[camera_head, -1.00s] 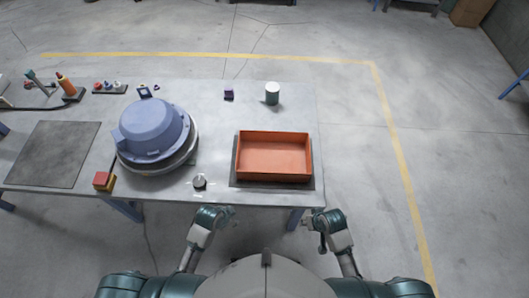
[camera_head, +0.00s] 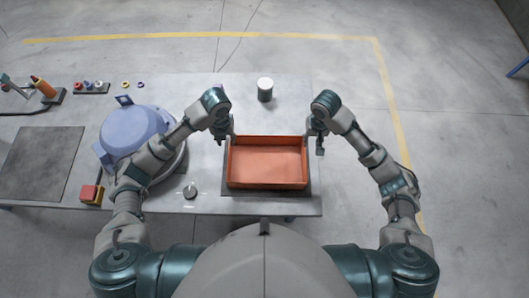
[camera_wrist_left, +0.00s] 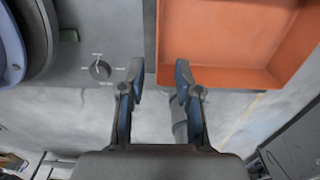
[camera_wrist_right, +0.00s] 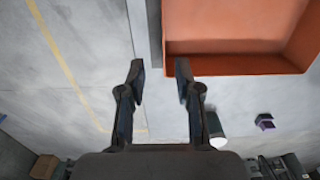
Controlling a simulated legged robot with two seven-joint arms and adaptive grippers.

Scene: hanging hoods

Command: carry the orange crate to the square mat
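The orange crate (camera_head: 267,182) stands on a dark mat (camera_head: 268,191) at the right end of the table. The dark square mat (camera_head: 40,162) lies bare at the table's left end. My left gripper (camera_head: 226,138) is open at the crate's left wall, near its far corner. In the left wrist view, that wall lines up with the gap between the fingers (camera_wrist_left: 160,78). My right gripper (camera_head: 318,146) is open at the right wall; in the right wrist view, that wall also lines up with the finger gap (camera_wrist_right: 160,72). Neither grips anything; I cannot tell whether they touch the crate.
A blue hood (camera_head: 132,132) stands between the crate and the square mat, partly hidden by my left arm. A white-topped cylinder (camera_head: 265,88) stands behind the crate.

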